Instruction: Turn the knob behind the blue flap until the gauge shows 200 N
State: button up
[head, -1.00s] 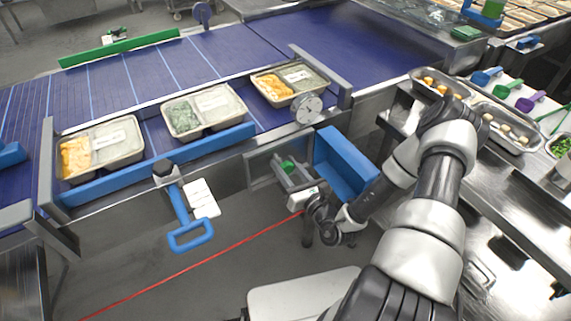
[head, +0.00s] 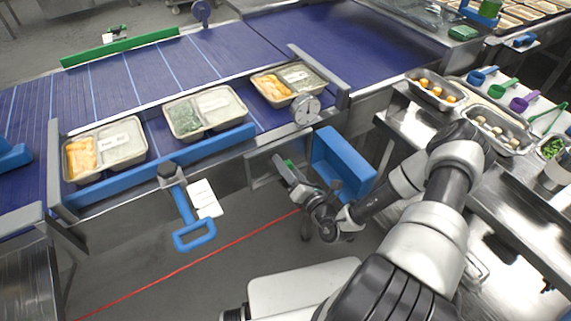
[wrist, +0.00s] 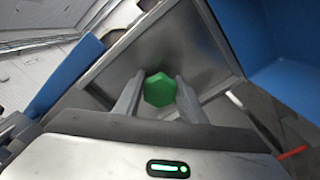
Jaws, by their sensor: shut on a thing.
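The green hexagonal knob (wrist: 159,89) sits in a grey metal recess in the wrist view. It shows as a small green patch (head: 288,163) in the head view. My gripper (wrist: 159,98) is shut on it, one finger at each side. In the head view my gripper (head: 285,170) reaches into the recess below the conveyor edge. The blue flap (head: 343,166) stands open just right of the recess, and its blue surface (wrist: 285,50) fills the upper right of the wrist view. The round gauge (head: 305,109) is above the recess on the conveyor frame; its reading is too small to tell.
Several food trays (head: 205,112) stand on the blue conveyor (head: 200,65). A blue handle (head: 194,236) and a white tag (head: 204,198) hang left of the recess. A steel counter (head: 500,178) with pans and scoops lies right. The open flap is close beside my gripper.

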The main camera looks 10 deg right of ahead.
jog(key=shift+s+f, duration=0.1)
dwell(0.3)
jog(key=o, duration=1)
jog(key=shift+o, duration=0.2)
jog(key=v, duration=1.7)
jog(key=shift+s+p, duration=0.15)
jog(key=shift+p, duration=0.15)
